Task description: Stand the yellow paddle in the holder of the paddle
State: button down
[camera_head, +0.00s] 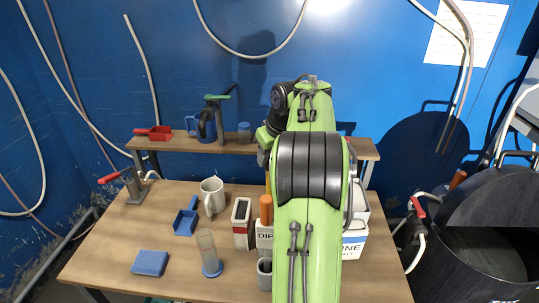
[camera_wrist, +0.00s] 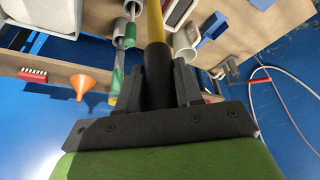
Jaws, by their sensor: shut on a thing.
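My gripper (camera_wrist: 157,88) is shut on the black grip of the yellow paddle (camera_wrist: 154,22). The paddle's yellow shaft runs away from the fingers to the top edge of the wrist view, and its far end is out of view. In the head view my green arm hides the gripper and most or all of the paddle. I cannot tell for sure which container is the paddle's holder. Candidates on the table are a white box with a dark opening (camera_head: 242,224), a box marked "DIP" with an orange handle in it (camera_head: 265,237), and a small grey cup (camera_head: 265,274).
A clear cylinder on a blue base (camera_head: 209,253), a white mug (camera_head: 212,195), a blue tray (camera_head: 184,222) and a blue block (camera_head: 150,262) stand on the table's left half. A shelf (camera_head: 180,145) crosses the back. An orange funnel (camera_wrist: 84,83) shows in the wrist view.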

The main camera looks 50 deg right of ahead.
jog(key=c, duration=0.7)
grip_release()
jog(key=shift+o, duration=0.2)
jog(key=shift+r, duration=0.1)
jog(key=p+v, duration=0.7)
jog(key=v, duration=0.8)
jog(key=shift+s+r+p, duration=0.25)
jog(key=shift+p, duration=0.05)
